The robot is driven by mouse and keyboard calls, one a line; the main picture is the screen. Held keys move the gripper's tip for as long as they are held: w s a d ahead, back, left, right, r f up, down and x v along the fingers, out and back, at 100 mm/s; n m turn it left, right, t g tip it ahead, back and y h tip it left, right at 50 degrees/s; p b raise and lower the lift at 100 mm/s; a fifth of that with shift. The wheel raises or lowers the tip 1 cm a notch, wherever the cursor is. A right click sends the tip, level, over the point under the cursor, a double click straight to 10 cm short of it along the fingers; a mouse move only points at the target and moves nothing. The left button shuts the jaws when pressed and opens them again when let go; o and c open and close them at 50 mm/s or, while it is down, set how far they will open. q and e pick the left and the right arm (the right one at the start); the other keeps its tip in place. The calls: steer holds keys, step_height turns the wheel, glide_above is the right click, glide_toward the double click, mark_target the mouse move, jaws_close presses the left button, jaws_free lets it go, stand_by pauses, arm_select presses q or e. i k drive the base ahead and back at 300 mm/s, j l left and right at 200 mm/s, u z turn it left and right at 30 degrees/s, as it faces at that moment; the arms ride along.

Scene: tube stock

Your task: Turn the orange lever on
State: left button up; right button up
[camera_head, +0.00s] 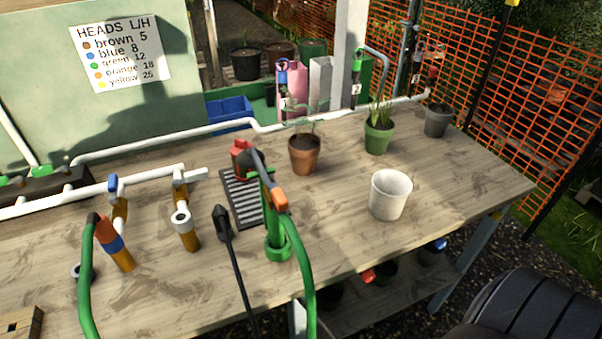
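No plainly recognisable orange lever shows, and I cannot tell which part it is. An orange piece (279,199) sits at the end of a green hose, by a green upright pipe (277,245) on the table. Another orange hose end (105,233) with a blue collar stands at the left. A white pipe (140,178) carries a blue handle (113,184) and, to its right, a second fitting (180,176) whose handle is too small to read. An ochre pipe (187,235) with a grey collar stands below that fitting. Neither of my grippers is in view.
On the wooden table (440,190) stand a white pot (390,194), potted plants (304,152) (379,134) and a grey pot (437,120). A colour chart (120,55) hangs behind.

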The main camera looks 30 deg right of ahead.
mark_target(278, 197)
steer(key=k+z, duration=0.1)
steer(key=z, duration=0.75)
